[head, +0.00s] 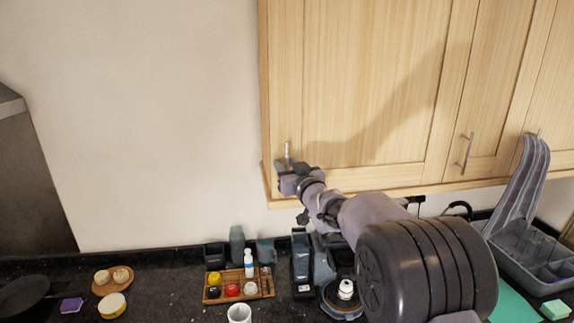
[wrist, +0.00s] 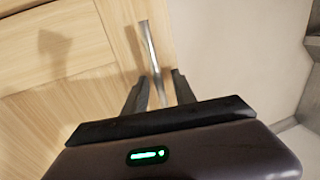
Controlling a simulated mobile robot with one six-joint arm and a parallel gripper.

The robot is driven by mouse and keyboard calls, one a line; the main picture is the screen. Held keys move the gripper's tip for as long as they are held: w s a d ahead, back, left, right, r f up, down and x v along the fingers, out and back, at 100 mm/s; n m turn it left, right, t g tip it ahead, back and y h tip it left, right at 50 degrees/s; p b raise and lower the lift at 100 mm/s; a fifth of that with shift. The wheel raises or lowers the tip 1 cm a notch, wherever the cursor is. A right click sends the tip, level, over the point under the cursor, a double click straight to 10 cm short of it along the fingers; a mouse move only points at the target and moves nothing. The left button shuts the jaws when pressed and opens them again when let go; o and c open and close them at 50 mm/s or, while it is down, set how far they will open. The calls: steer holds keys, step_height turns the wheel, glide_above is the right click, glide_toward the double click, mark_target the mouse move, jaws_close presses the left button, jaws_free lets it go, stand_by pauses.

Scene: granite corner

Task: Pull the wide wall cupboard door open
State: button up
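The wide wall cupboard door (head: 370,75) is light wood and looks shut. Its slim metal bar handle (head: 287,150) is upright near the door's lower left corner. My gripper (head: 286,164) is at the lower part of this handle. In the wrist view the handle (wrist: 149,48) runs down between the two dark fingers of my gripper (wrist: 158,88). The fingers are apart, with gaps visible beside the bar. The lower end of the handle is partly hidden by the gripper body.
A narrower cupboard door with its own handle (head: 466,152) is to the right. Below, the dark counter holds a wooden tray (head: 262,292) of jars, a white cup (head: 239,313), a coffee machine (head: 325,265) and a grey dish rack (head: 530,255). Bare wall is left of the cupboard.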

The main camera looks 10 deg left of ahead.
jaws_close()
stand_by(1.4)
